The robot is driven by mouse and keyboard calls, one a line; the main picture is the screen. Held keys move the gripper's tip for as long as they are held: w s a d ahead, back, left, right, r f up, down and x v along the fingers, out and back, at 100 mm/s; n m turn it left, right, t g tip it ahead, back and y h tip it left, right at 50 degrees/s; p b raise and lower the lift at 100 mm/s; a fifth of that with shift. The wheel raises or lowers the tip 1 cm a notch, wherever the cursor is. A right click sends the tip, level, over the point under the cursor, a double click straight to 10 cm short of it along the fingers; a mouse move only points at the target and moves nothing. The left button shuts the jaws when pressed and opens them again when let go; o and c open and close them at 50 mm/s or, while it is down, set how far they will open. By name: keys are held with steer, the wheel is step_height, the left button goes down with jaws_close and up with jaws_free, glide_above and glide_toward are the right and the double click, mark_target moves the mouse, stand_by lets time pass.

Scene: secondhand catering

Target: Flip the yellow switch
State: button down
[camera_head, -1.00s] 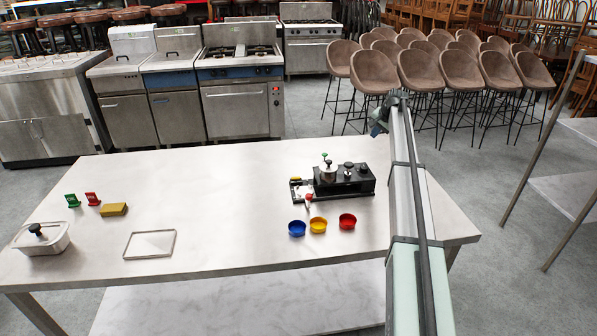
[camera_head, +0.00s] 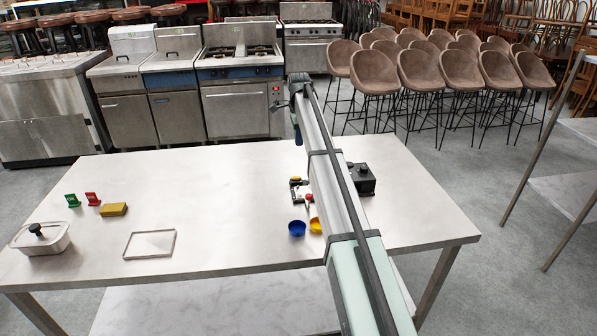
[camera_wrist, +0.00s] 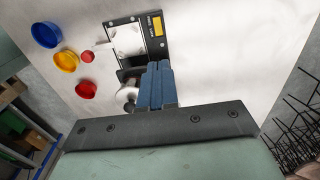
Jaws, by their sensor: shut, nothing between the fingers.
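A small yellow piece (camera_wrist: 157,24), which looks like the yellow switch, sits on a black plate at the end of the black device (camera_wrist: 130,38) in the wrist view. Small lettering is beside it; its position cannot be made out. In the head view the device (camera_head: 363,182) is largely hidden behind my arm. My gripper (camera_wrist: 160,66) is shut and empty, its blue fingers side by side above the device, apart from the yellow piece. In the head view the gripper (camera_head: 297,135) hangs at the arm's far end.
A blue bowl (camera_wrist: 46,35), yellow bowl (camera_wrist: 67,62) and red bowl (camera_wrist: 86,89) stand beside the device, near a red knob (camera_wrist: 87,57). A lidded metal container (camera_head: 40,238), tray (camera_head: 150,244) and yellow block (camera_head: 114,209) are at the table's left. The table's middle is clear.

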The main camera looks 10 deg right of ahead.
mark_target(299, 177)
steer(key=shift+a, duration=0.15)
step_height(299, 177, down, 14)
stand_by(0.9)
